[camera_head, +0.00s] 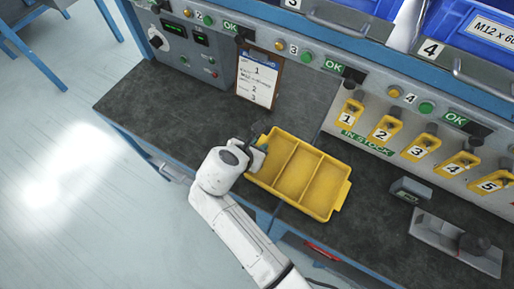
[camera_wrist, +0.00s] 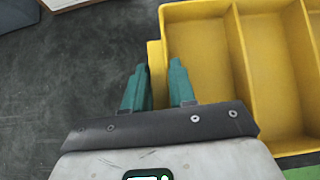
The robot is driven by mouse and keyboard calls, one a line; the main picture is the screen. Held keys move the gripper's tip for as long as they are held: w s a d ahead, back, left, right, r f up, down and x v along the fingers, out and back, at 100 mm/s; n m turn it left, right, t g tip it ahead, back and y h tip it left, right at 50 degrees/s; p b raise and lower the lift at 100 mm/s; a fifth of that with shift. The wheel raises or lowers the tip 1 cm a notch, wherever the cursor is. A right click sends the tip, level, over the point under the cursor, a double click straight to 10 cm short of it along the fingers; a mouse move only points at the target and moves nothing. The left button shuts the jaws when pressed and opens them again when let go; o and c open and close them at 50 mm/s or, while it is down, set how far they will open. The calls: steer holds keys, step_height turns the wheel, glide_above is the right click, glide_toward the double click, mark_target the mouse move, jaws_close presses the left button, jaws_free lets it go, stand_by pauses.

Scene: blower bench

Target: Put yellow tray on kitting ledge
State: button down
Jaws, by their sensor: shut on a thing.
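The yellow tray (camera_head: 297,176) is empty and has three compartments. It is at the front of the dark bench top, near its middle, slightly turned in the head view. I cannot tell whether it rests on the bench or is just above it. My gripper (camera_head: 258,150) is at the tray's left end. In the wrist view its green fingers (camera_wrist: 157,88) stand on either side of the yellow tab on the tray's end, shut on it. The tray (camera_wrist: 205,62) fills the right of that view. I cannot make out which surface is the kitting ledge.
A clipboard (camera_head: 258,80) leans at the back. A grey device (camera_head: 411,191) and a metal fixture (camera_head: 455,243) stand right of the tray. The bench left of the tray is clear.

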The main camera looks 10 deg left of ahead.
steer(key=shift+f, duration=0.7)
steer(key=c, duration=0.9)
jaws_free()
steer(key=v, duration=1.2)
steer(key=shift+s+p, duration=0.1)
steer(key=shift+p, duration=0.3)
